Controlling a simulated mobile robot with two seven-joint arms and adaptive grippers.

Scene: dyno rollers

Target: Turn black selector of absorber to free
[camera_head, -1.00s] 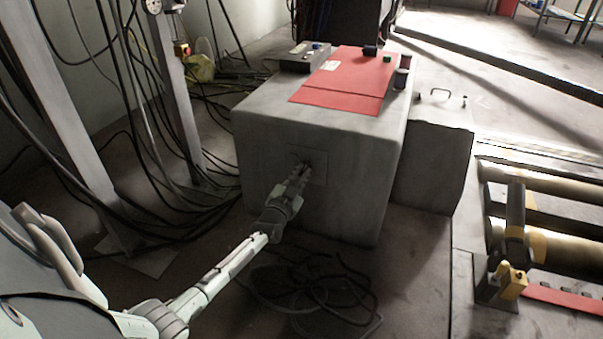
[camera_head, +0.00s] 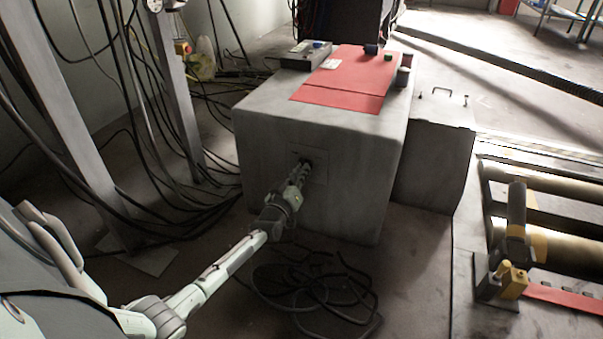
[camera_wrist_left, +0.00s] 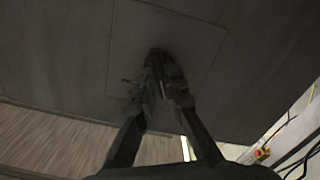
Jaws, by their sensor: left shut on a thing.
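The absorber is a large grey box (camera_head: 330,210) in the middle of the head view. A square plate (camera_head: 318,172) is set in its front face, and the plate also shows in the left wrist view (camera_wrist_left: 190,30). My left gripper (camera_head: 303,168) reaches the middle of this plate. In the left wrist view the fingers (camera_wrist_left: 163,72) come together at the plate, shut on the black selector. The selector is small, dark and mostly hidden by the fingertips, so its setting cannot be read. My right gripper is not in view.
A red sheet (camera_head: 345,75), a small control box (camera_head: 303,57) and small cylinders (camera_head: 402,75) lie on the box top. Black cables (camera_head: 320,290) lie on the floor below. A post with cables (camera_head: 180,95) stands left. Rollers (camera_head: 560,250) are at right.

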